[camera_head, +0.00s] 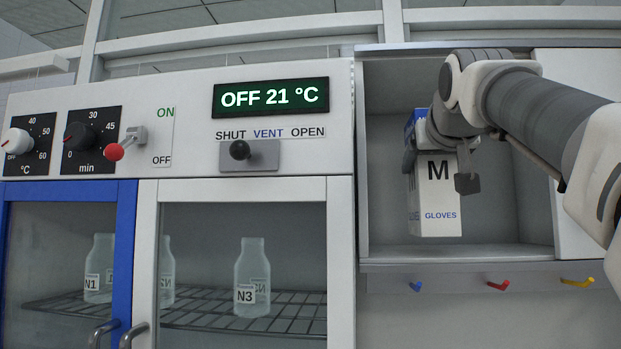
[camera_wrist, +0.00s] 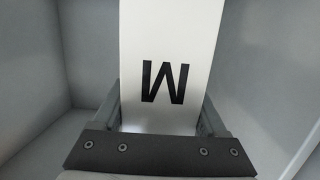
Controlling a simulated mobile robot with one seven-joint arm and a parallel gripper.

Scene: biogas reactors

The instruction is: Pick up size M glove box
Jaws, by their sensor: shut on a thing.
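The size M glove box (camera_head: 438,205) is white with a blue top edge, a black "M" and the word "GLOVES". It is upright at the open cabinet compartment in the head view. My gripper (camera_head: 440,165) is shut on its upper part, with one finger at each side. In the wrist view the glove box (camera_wrist: 168,45) lies between the two fingers of my gripper (camera_wrist: 162,118), its "M" upside down. My arm hides part of the box's top.
The open compartment (camera_head: 385,175) has walls close on the left and a panel (camera_head: 580,130) on the right. Blue, red and yellow hooks (camera_head: 498,285) project below it. On the left stands a control panel with a display (camera_head: 270,97) above glass-doored chambers holding bottles (camera_head: 252,280).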

